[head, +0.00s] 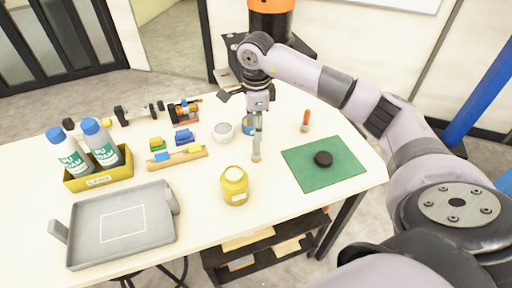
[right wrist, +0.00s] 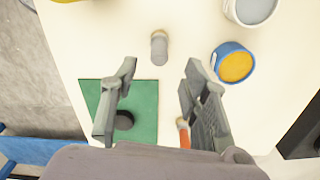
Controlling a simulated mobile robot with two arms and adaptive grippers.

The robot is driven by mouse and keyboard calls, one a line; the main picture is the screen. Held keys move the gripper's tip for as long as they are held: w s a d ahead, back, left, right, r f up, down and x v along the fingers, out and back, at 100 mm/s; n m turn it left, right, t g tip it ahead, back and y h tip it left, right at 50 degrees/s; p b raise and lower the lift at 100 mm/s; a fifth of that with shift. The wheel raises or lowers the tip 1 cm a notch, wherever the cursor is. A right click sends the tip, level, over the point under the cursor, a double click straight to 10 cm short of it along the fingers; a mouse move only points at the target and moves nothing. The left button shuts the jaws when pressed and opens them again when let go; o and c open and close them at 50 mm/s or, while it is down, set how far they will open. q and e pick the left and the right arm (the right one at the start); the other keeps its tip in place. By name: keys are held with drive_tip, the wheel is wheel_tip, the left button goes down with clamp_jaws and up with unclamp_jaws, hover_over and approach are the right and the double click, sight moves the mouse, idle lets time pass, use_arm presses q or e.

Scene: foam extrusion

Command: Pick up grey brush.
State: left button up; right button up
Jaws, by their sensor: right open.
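A small grey piece with a pale part, which looks like the grey brush (right wrist: 159,48), is on the table ahead of my right gripper's fingers in the right wrist view. In the head view it shows just below the gripper (head: 256,151), and I cannot tell its tilt. My right gripper (right wrist: 158,92) is open and empty, its two fingers wide apart. In the head view it points down over the middle of the table (head: 257,118), partly hiding what is behind it. My left gripper is not in view.
A yellow jar (head: 235,187), a white tub (head: 223,132) and a blue can (right wrist: 235,63) stand close by. A green mat (head: 307,172) with a black disc (head: 323,158) lies right, near an orange-handled tool (head: 306,119). A grey tray (head: 95,240) and bottle box (head: 98,181) are left.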

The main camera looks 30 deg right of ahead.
sight(256, 146)
wheel_tip(256, 146, down, 3)
drive_tip(key=shift+r+p, duration=0.1)
drive_tip(key=shift+p, duration=0.2)
wheel_tip(256, 146, down, 4)
drive_tip(key=shift+f+p, duration=0.1)
drive_tip(key=shift+p, duration=1.1)
drive_tip(key=shift+f, duration=0.55)
drive_tip(key=shift+c, duration=0.6)
clamp_jaws()
